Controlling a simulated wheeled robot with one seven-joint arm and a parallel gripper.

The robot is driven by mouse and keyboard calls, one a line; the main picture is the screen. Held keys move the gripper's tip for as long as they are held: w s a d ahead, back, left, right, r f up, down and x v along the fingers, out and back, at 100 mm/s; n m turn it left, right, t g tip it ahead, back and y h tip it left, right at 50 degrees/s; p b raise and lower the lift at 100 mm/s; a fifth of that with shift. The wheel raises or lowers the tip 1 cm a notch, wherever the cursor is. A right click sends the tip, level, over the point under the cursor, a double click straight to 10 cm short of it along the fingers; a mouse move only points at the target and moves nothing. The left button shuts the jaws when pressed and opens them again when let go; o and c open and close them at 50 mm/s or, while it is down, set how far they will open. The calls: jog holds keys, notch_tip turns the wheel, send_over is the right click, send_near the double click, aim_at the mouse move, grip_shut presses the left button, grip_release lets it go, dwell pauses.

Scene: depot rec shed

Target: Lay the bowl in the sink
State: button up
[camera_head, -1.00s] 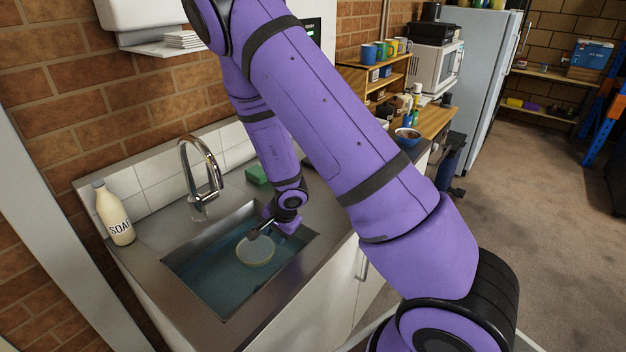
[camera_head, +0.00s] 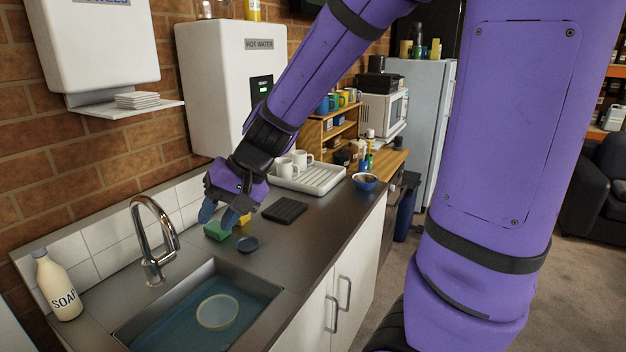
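A round, pale-rimmed bowl (camera_head: 217,312) lies in the sink (camera_head: 262,303), in the bluish water and apart from my gripper. Its inside looks the same teal as the water, so I cannot tell how deep it sits.
A chrome tap (camera_head: 155,240) and a soap bottle (camera_head: 58,286) stand left of the sink.

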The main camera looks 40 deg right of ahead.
jog(key=s+d+r+n+h, duration=0.1)
jog(key=s+d+r+h, duration=0.1)
jog(key=s, duration=0.3)
jog(key=s+d+r+n+t+h, duration=0.1)
jog(key=s+d+r+h, duration=0.1)
jog(key=s+d+r, duration=0.1)
jog(key=s+d+r+n+t+h, duration=0.1)
jog(key=s+r, duration=0.3)
jog(key=s, duration=0.4)
jog(key=shift+d+r+n+h, duration=0.4)
jog(key=shift+d+h, duration=0.2)
jog(key=shift+d, duration=0.25)
